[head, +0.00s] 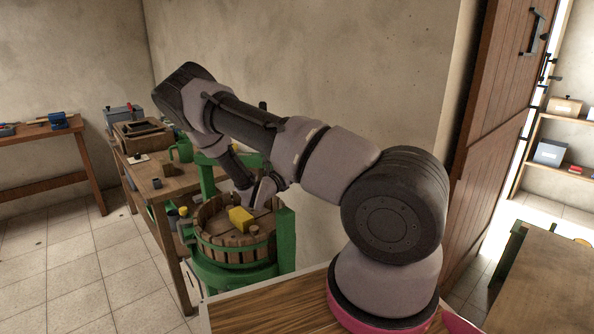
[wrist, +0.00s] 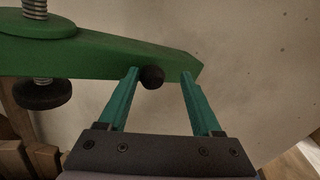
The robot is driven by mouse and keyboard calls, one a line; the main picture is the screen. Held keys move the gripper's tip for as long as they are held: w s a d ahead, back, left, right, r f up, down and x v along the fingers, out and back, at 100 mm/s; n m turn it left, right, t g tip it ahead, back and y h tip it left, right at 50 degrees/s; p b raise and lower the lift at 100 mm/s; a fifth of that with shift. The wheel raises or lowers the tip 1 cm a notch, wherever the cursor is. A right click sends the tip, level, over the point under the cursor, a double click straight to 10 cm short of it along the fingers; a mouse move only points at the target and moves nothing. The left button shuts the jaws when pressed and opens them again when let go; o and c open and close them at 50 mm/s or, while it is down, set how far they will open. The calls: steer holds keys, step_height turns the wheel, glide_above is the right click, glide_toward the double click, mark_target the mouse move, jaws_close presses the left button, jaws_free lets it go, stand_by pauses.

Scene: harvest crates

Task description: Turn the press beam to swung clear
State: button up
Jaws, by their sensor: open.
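The green press beam (wrist: 90,55) runs across the upper part of the wrist view and tapers to its end at the right. A round black knob (wrist: 152,77) is on the beam near that end. My gripper (wrist: 161,75) is open, with one finger on each side of the knob; the left fingertip is close to it, and I cannot tell whether they touch. A threaded screw (wrist: 34,6) passes through the beam at the left, with a black pad (wrist: 42,94) below. In the head view my arm hides most of the beam above the slatted press basket (head: 236,252).
A yellow block (head: 241,219) lies on top of the basket. A green press post (head: 287,238) stands at its right. The plaster wall (head: 330,60) is close behind my arm.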

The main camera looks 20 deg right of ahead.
steer(key=v, duration=1)
steer(key=shift+s+a, duration=0.2)
steer(key=shift+a, duration=0.15)
